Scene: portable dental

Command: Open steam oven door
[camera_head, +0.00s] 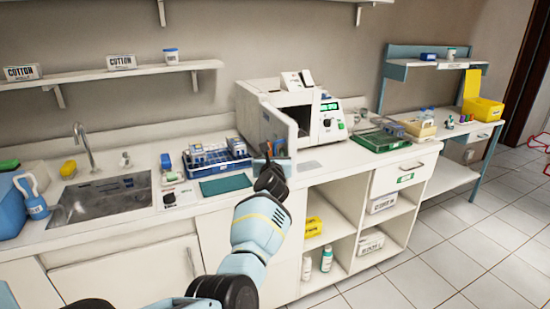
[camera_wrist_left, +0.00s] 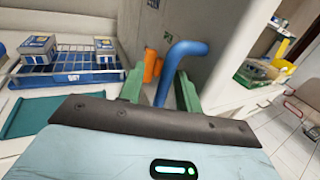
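The white steam oven (camera_head: 329,122) stands on the counter. Its door (camera_head: 279,125) is swung out toward me on the left side, and the dark chamber shows behind it. My left gripper (camera_head: 271,150) is at the outer face of the door, low down. In the left wrist view the blue door handle (camera_wrist_left: 186,50) passes between the green fingers of my left gripper (camera_wrist_left: 160,90). The fingers are apart, with a clear gap on the handle's left; the handle is close to the right finger. Whether it touches is unclear. My right gripper is not in view.
A blue rack (camera_head: 217,163) with boxes and a green mat (camera_head: 225,185) lie left of the door. A sink (camera_head: 103,200) is farther left. A green tray (camera_head: 379,140) stands right of the oven. Open shelves (camera_head: 340,210) are below the counter.

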